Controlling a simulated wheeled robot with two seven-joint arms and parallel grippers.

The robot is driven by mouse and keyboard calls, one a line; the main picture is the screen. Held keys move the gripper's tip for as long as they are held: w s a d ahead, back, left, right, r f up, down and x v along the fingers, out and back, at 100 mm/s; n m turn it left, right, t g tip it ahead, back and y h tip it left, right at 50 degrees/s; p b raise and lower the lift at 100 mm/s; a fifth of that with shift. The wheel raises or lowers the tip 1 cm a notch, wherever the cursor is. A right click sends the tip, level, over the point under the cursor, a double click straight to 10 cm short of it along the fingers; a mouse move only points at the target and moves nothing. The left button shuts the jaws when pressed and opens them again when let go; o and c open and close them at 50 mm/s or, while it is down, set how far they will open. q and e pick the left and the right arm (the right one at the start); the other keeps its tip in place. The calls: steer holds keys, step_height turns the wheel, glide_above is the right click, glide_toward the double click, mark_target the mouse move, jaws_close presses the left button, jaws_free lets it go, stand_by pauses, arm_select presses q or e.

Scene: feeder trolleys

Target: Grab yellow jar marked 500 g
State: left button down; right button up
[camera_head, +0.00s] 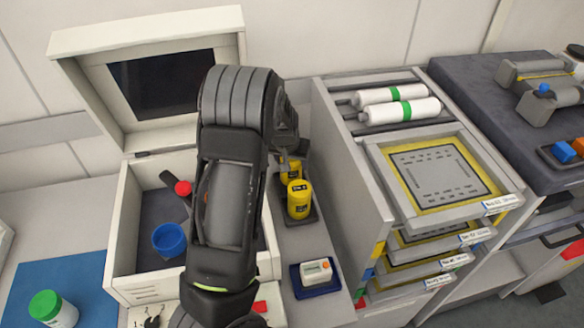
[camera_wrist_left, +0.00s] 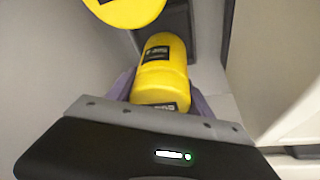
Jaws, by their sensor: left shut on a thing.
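Two yellow jars with black labels stand close together on a narrow dark tray (camera_head: 309,217) in the head view. The nearer jar (camera_head: 299,200) is in full view. The farther jar (camera_head: 291,176) is partly hidden by my left gripper (camera_head: 289,157). In the left wrist view a yellow jar (camera_wrist_left: 163,62) sits between the fingers of my left gripper (camera_wrist_left: 160,88), which is shut on it. Another yellow jar (camera_wrist_left: 125,9) shows at the top edge, outside the fingers. The weight marks are too small to read. My right gripper is not in view.
An open white case (camera_head: 125,215) with a blue cup (camera_head: 169,239) stands left of my arm. A drawer rack (camera_head: 375,190) stands close on the right. A blue tray (camera_head: 316,287) with a small white device lies in front of the jars.

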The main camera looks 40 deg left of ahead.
arm_select(q)
step_height(320, 180, up, 7)
steer(key=shift+r, duration=0.1)
stand_by(0.7)
